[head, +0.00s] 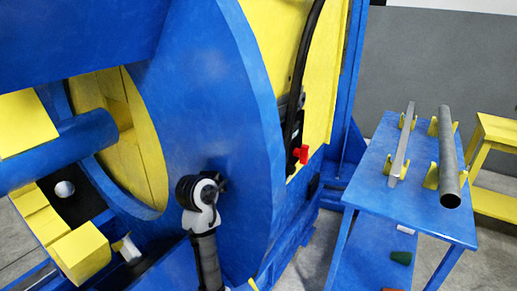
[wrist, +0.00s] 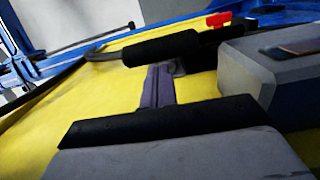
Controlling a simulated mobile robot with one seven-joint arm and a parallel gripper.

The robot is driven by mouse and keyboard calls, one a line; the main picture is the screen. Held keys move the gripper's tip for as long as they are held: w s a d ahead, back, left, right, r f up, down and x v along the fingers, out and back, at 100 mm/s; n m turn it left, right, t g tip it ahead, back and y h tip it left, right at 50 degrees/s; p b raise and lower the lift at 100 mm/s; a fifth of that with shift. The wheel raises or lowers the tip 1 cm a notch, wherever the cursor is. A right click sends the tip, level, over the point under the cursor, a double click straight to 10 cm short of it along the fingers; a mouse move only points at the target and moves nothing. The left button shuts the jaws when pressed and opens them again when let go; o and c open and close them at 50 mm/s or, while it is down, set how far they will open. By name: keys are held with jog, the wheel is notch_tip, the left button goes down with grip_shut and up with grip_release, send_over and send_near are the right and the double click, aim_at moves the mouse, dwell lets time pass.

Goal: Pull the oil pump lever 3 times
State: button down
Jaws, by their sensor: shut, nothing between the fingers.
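The oil pump's lever appears in the wrist view as a thick black grip (wrist: 160,47) lying across the yellow surface. A red knob (wrist: 218,19) shows just behind its right end; the head view also shows it (head: 302,153). My gripper (wrist: 163,72) is shut and empty. Its fingertips point at the black grip and look very close to it; I cannot tell whether they touch. A grey block (wrist: 268,80) is close at the right and partly covers the pump area. In the head view my gripper cannot be made out, and the lever is not clearly distinguishable.
The big blue positioner plate (head: 205,110) and its yellow panel (head: 270,25) fill the left and middle. A curved black strip (head: 305,50) runs down the panel. A blue table (head: 385,185) at the right carries a grey bar (head: 402,145) and a pipe (head: 448,160).

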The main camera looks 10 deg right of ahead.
aim_at(278, 148)
jog(key=shift+s+d+m, duration=0.25)
jog(key=shift+m, duration=0.15)
jog(key=shift+s+d+r+m, duration=0.1)
jog(key=shift+s+d+m, duration=0.95)
jog(key=shift+m, duration=0.55)
jog(key=shift+s+d+f+m+b, duration=0.2)
jog(key=shift+s+d+m+b, duration=0.1)
jog(key=shift+s+d+m, duration=0.45)
jog(key=shift+s+d+f+m+b, duration=0.25)
jog(key=shift+s+d+m, duration=0.15)
jog(key=shift+m, duration=0.55)
